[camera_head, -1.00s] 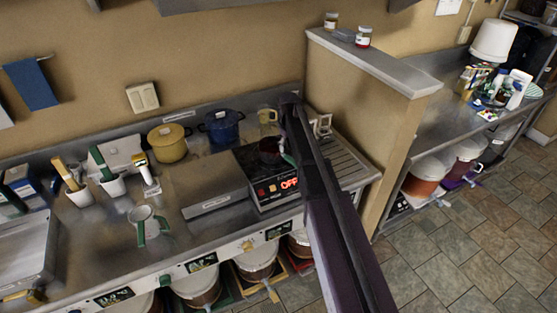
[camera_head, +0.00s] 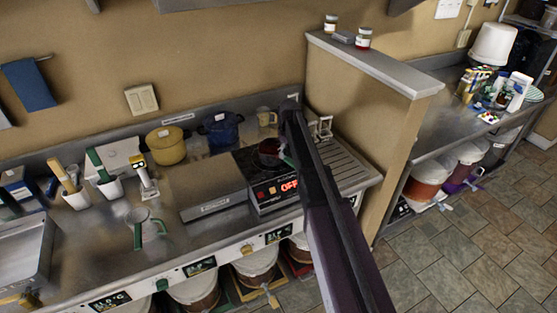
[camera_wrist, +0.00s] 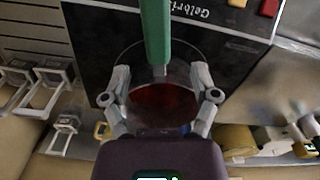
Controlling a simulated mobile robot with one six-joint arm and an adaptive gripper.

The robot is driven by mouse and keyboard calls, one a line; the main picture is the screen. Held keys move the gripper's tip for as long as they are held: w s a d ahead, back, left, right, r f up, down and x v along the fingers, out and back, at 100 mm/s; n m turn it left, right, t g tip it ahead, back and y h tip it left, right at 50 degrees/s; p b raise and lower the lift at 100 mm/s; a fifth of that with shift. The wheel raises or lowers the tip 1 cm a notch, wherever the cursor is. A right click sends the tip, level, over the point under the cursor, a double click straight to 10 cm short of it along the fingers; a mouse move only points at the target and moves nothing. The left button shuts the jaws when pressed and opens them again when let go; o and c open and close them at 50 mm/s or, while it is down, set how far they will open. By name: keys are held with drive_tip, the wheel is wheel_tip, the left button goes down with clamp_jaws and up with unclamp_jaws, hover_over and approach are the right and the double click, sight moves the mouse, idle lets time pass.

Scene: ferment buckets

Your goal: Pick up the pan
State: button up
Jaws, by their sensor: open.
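The pan (camera_head: 269,153) sits on a black hot plate with a red OFF display. It is round, with dark red contents and a green handle. In the wrist view the pan (camera_wrist: 163,104) lies directly in front of my gripper, its green handle (camera_wrist: 156,30) pointing to the top of the picture. My gripper (camera_wrist: 160,98) is open, with one finger at each side of the pan's round body. I cannot tell whether the fingers touch it. In the head view my arm hides the gripper's fingertips and part of the hot plate.
The hot plate (camera_head: 272,192) stands on the steel counter beside a partition wall (camera_head: 352,105). A blue pot (camera_head: 221,130) and a yellow pot (camera_head: 166,147) stand behind to the left. A green-handled jug (camera_head: 148,228) stands at the front left. Buckets sit under the counter.

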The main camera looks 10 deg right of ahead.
sight(288, 159)
drive_tip(key=shift+f+b, duration=1.75)
drive_tip(key=shift+f, duration=0.3)
clamp_jaws()
